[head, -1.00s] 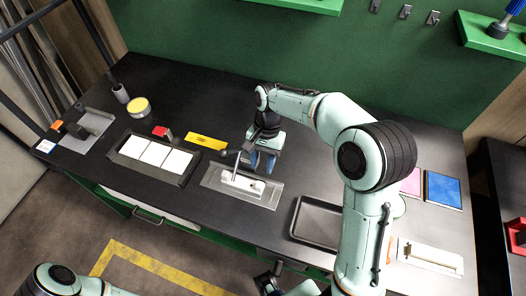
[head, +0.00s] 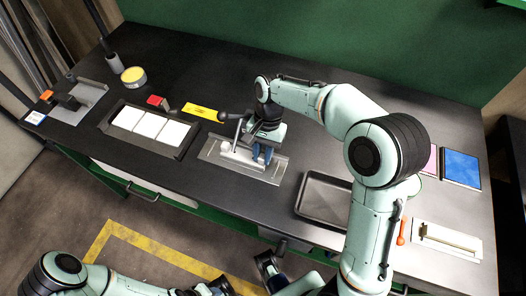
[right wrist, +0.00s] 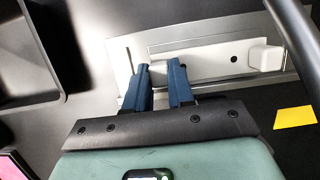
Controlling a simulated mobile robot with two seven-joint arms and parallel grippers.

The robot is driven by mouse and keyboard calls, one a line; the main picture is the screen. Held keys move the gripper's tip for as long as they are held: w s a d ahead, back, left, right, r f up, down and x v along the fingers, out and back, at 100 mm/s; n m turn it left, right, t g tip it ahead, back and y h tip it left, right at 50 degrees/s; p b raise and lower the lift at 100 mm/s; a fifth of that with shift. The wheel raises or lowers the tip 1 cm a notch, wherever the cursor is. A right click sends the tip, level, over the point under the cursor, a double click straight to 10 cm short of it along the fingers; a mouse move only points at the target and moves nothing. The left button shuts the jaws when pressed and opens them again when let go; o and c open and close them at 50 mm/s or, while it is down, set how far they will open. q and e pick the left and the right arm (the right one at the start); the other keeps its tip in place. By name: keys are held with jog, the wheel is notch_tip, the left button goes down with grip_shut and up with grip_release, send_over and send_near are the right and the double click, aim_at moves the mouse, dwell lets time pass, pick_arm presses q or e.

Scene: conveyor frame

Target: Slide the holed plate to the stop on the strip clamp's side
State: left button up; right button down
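A silver fixture plate (head: 215,151) lies on the black bench in the middle of the head view, with a pale bar on it. In the right wrist view, a pale plate with a dark hole (right wrist: 215,63) lies along the fixture, beside a raised white block (right wrist: 265,55). My right gripper (head: 262,156) is down at the fixture's right end. In the right wrist view its blue fingers (right wrist: 160,70) stand apart around a pale raised part; contact is unclear. My left gripper is only partly visible at the bottom edge. I cannot tell which thing is the strip clamp.
A dark tray with white tiles (head: 186,150) and a yellow strip (head: 201,111) lie left of the fixture. An empty dark tray (head: 302,203) is to its right. A dark-knobbed lever (head: 238,128) stands at the fixture. A grey device (head: 90,92) is at far left.

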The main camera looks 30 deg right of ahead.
jog(key=shift+s+r, duration=0.1)
jog(key=shift+s+d, duration=0.85)
jog(key=shift+s, duration=0.05)
jog(key=c, duration=0.9)
grip_release()
jog(key=p+v, duration=0.3)
jog(key=v, duration=1)
jog(key=shift+r, duration=0.15)
